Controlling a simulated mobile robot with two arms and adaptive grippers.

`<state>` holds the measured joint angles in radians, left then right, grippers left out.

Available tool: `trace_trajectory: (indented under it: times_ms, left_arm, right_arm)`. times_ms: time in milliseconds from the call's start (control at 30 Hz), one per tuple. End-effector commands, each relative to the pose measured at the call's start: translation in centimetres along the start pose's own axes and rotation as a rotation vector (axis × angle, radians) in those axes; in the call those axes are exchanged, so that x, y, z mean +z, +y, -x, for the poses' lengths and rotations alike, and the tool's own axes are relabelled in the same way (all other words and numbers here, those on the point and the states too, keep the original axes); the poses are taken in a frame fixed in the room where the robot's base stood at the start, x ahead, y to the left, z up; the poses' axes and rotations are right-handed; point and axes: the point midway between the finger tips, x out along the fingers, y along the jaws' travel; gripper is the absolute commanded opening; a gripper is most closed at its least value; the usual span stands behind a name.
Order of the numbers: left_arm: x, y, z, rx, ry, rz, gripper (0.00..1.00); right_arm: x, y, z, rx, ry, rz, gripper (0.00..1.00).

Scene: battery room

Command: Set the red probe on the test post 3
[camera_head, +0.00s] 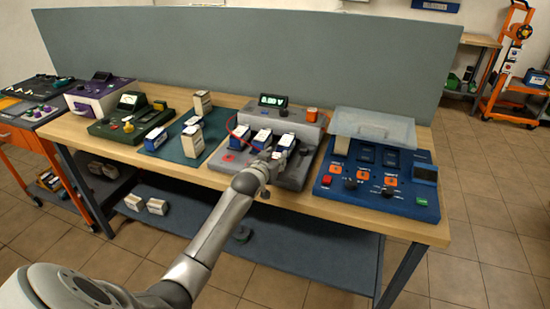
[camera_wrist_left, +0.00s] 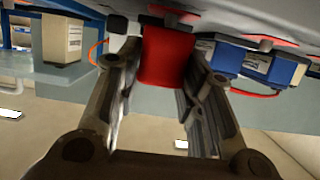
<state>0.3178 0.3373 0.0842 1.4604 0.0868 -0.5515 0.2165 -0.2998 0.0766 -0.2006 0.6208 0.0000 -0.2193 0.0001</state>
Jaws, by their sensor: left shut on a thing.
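The left gripper (camera_head: 268,161) is over the front of the grey tester (camera_head: 292,178), just in front of the blue-and-white batteries (camera_head: 262,138). In the left wrist view the left gripper (camera_wrist_left: 164,90) is shut on the red probe (camera_wrist_left: 166,56), which sits between its fingers. The head view does not clearly show the probe. A red disc-like post (camera_wrist_left: 265,43) shows right of the probe in the wrist view, and another red part (camera_wrist_left: 172,15) lies behind the probe's end. I cannot tell which post is number 3, or whether the probe touches one. My right gripper is not in view.
A red cable (camera_head: 231,128) loops at the tester's left. An orange cylinder (camera_head: 311,114) and a display (camera_head: 272,100) are at its back. A blue panel (camera_head: 376,190) stands right; a dark green mat (camera_head: 178,149) with battery boxes lies left. The wooden front edge is bare.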

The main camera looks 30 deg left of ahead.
Motion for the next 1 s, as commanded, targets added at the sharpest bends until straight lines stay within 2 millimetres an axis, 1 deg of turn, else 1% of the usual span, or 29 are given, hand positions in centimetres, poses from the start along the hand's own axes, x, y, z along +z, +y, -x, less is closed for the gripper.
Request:
trace_trajectory:
  times_ms: [467,800,1000]
  left_arm:
    - [-0.01,-0.01,0.00,0.000,0.000,0.000,0.11]
    - [-0.07,-0.02,0.02,0.000,-0.001,0.000,0.11]
    - [0.01,-0.03,-0.01,0.000,0.000,0.000,0.11]
  right_arm:
    - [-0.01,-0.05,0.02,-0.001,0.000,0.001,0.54]
    - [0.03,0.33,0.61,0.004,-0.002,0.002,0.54]
    - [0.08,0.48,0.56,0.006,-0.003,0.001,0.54]
